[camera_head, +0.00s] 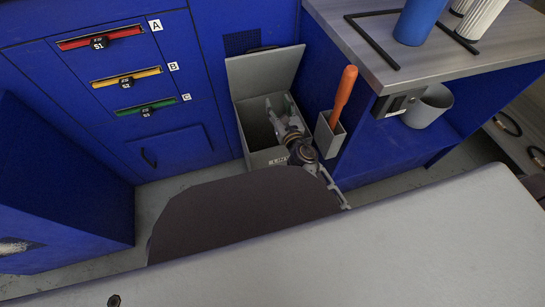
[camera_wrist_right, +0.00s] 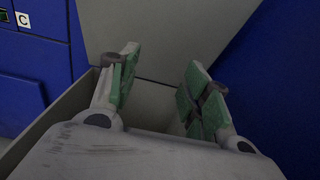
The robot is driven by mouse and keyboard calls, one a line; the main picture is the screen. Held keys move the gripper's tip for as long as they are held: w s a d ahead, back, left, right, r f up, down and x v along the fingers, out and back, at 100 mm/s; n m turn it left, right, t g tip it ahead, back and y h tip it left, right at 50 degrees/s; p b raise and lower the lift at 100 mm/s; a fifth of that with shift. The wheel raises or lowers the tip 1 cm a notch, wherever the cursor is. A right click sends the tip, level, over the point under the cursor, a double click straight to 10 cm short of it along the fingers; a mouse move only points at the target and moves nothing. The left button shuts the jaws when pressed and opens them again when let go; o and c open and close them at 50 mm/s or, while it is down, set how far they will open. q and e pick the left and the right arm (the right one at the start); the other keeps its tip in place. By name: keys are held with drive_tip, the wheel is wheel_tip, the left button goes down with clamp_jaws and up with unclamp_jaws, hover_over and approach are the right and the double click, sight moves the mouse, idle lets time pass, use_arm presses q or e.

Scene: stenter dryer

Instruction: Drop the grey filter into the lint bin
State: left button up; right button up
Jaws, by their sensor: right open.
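The lint bin (camera_head: 250,158) is a grey box on the floor against the blue machine, with its lid (camera_head: 268,72) tipped up and open. Its wall (camera_wrist_right: 62,118) and raised lid also show in the right wrist view. My right gripper (camera_head: 278,104) is at the bin's mouth. Its green-padded fingers (camera_wrist_right: 163,80) are spread apart with nothing between them. I see no grey filter that I can make out; the bin's dark inside is partly hidden by my gripper and arm. My left gripper is in neither view.
An orange-handled tool (camera_head: 344,95) stands in a grey holder just right of the bin. A worktop (camera_head: 350,45) carries a blue cylinder (camera_head: 417,22), white pleated cylinders (camera_head: 482,15) and a black wire frame. A grey cup (camera_head: 430,108) sits below its edge. Red, yellow and green handles mark slots at left.

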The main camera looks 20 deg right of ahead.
drive_tip(key=shift+s+d, duration=0.1)
drive_tip(key=shift+s, duration=1.85)
